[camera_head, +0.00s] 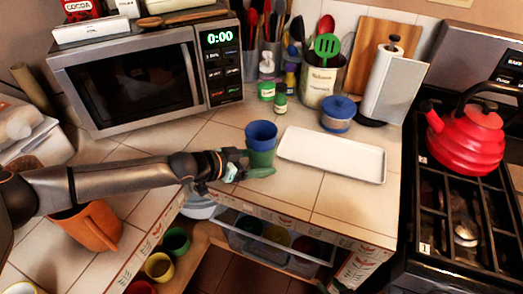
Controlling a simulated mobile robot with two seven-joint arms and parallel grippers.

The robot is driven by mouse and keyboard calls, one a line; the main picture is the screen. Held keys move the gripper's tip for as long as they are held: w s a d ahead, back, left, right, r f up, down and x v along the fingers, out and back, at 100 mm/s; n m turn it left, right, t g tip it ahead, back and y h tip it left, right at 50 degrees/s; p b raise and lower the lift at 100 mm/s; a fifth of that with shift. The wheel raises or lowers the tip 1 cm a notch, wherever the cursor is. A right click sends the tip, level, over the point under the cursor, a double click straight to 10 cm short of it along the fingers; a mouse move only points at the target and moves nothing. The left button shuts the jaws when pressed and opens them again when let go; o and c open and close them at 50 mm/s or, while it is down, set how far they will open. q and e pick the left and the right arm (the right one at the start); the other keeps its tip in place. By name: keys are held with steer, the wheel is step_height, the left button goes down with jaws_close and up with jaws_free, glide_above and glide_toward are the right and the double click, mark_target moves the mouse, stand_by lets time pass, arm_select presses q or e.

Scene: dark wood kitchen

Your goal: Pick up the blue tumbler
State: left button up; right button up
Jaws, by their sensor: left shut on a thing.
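The blue tumbler (261,133) stands upright on the tiled counter's corner, with its lower part inside or on top of a green tumbler (262,157). My left gripper (245,169) reaches in from the left at the height of the green tumbler. Its teal fingers are shut around the green tumbler, below the blue rim. The join between the two tumblers is partly hidden. My right gripper cannot be made out.
A white tray (332,155) lies close to the right of the tumblers. A microwave (150,75), small bottles and a blue-lidded jar (338,114) stand behind. An orange pot (90,226) is under my left arm. An open drawer (275,240) with cups is below the counter edge.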

steer(key=w+a+r+n+g+y, duration=0.1)
steer(key=w+a+r+n+y, duration=0.2)
steer(key=r, duration=0.6)
steer(key=w+a+r+n+g+y, duration=0.1)
steer(key=w+r+n+y, duration=0.2)
steer(key=w+r+n, duration=0.4)
steer(key=w+a+r+n+g+y, duration=0.1)
steer(key=w+a+r+n+y, duration=0.15)
steer(key=r, duration=0.75)
steer(key=w+a+r+n+g+h, duration=0.1)
steer(key=a+r+n+g, duration=0.2)
steer(key=a, duration=0.6)
steer(key=w+a+r+n+g+h, duration=0.2)
steer(key=a+r+g, duration=0.25)
steer(key=a, duration=0.45)
steer(key=m+t+h, duration=0.3)
steer(key=m+h, duration=0.1)
steer(key=h, duration=0.4)
glide_toward(261, 147)
steer(key=f, duration=0.5)
steer(key=w+f, duration=0.1)
steer(key=f, duration=0.2)
steer(key=shift+w+a+f, duration=0.1)
steer(key=shift+a, duration=0.25)
